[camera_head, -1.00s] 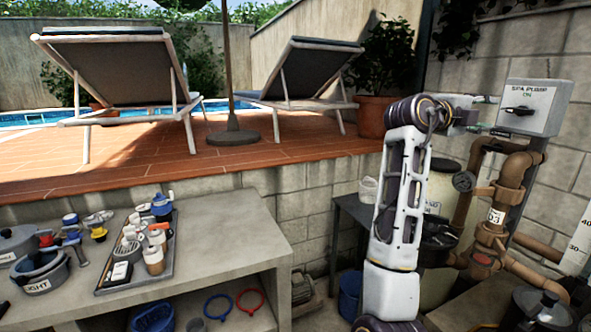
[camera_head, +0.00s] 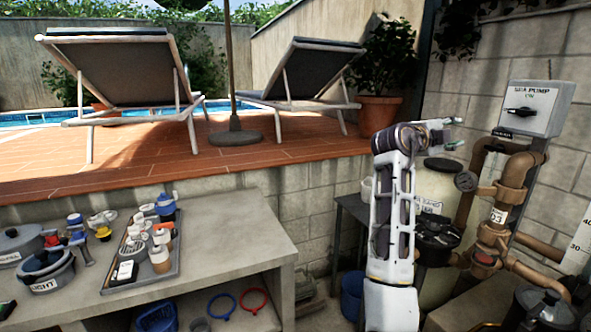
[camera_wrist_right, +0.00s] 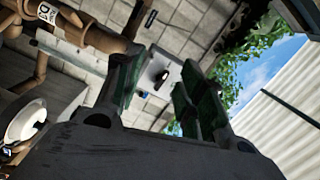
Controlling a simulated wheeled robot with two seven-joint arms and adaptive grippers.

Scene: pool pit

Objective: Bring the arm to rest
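My right arm rises from the bottom of the head view, with its right gripper (camera_head: 456,133) pointing right toward the wall. The gripper's two fingers are apart with nothing between them. It is left of the grey spa pump switch box (camera_head: 550,97) and clear of it. In the right wrist view, the green-padded fingers of the right gripper (camera_wrist_right: 160,88) stand apart, with the switch box (camera_wrist_right: 160,99) seen beyond the gap. The box's black knob (camera_head: 521,112) lies roughly level. My left gripper is not in view.
Brown pipes (camera_head: 507,190) and a pale filter tank (camera_head: 440,185) stand close beside and behind my right arm. A concrete bench (camera_head: 225,240) holds a tray (camera_head: 110,287) of small items and several pots at left. Two loungers stand on the raised terrace.

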